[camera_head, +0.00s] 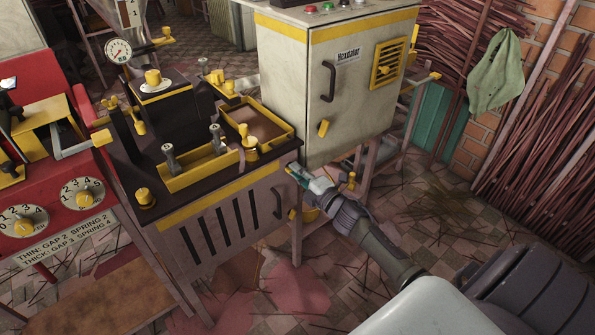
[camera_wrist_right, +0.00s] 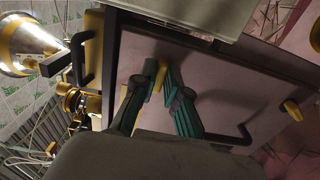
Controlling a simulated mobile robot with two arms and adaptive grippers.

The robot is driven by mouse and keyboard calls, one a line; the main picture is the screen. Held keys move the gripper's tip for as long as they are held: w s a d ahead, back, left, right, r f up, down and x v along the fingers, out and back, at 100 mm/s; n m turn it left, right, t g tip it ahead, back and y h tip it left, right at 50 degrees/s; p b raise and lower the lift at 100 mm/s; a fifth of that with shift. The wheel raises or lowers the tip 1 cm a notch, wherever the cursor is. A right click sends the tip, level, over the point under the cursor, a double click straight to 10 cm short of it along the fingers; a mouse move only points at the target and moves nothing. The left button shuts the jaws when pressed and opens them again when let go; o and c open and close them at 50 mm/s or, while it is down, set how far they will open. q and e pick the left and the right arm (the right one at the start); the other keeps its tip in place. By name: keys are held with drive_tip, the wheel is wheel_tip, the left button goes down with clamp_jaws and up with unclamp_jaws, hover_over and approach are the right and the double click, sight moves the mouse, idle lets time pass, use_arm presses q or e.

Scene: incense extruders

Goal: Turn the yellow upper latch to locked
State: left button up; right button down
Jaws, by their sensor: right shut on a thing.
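My left gripper is not in view.
The door's dark handle (camera_head: 278,203) is close to the gripper. A tall beige cabinet (camera_head: 292,75) with its own yellow latch (camera_head: 323,128) stands behind. A yellow-rimmed tray (camera_head: 257,127) and knobs are on the machine top. The tiled floor at the right is mostly open.

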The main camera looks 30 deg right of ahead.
drive_tip(key=c, duration=1.2)
unclamp_jaws()
drive_tip(key=shift+s, duration=0.1)
drive_tip(key=s+d, duration=0.1)
drive_tip(key=s, duration=1.1)
drive_tip(key=shift+w+f, duration=0.1)
